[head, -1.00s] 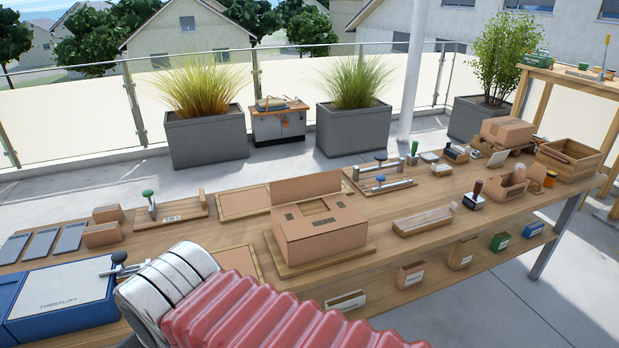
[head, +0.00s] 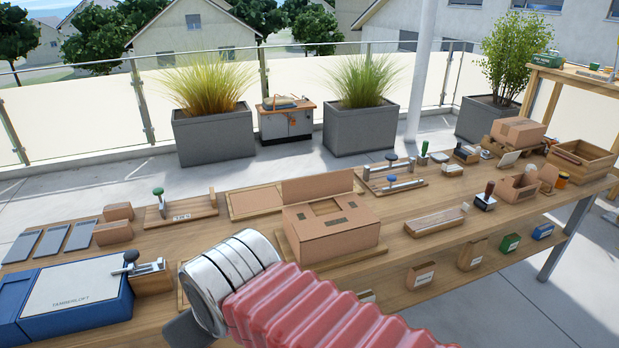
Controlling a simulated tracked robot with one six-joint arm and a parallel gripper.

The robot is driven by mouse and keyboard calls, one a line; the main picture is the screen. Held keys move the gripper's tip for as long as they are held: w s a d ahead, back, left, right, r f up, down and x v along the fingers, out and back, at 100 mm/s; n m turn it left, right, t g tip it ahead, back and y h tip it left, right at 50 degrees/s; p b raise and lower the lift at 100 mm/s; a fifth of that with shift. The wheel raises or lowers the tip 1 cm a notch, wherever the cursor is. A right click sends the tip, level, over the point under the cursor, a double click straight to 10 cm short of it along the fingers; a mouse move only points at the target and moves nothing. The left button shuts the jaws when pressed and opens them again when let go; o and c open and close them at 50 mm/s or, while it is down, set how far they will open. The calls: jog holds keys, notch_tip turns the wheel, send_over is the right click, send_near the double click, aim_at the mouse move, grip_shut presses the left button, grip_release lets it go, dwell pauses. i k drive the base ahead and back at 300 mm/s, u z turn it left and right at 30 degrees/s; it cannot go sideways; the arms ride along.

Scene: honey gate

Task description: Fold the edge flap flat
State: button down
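A brown cardboard box (head: 332,241) sits on a wooden board (head: 352,255) in the middle of the bench. Its edge flap (head: 318,187) stands up along the back side. A dark grey part of mine shows below the collar. No gripper fingers show.
A blue case (head: 75,297) with a white lid lies at the left, beside a small clamp block (head: 151,274). A stamp fixture (head: 180,212) and clamp boards (head: 391,180) stand behind. A shallow wooden tray (head: 435,221) lies right of the box. Small bins (head: 421,275) sit below the front edge.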

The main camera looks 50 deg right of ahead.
aim_at(295, 191)
jog(key=u, duration=0.05)
jog(key=i, duration=1)
jog(key=z, duration=0.05)
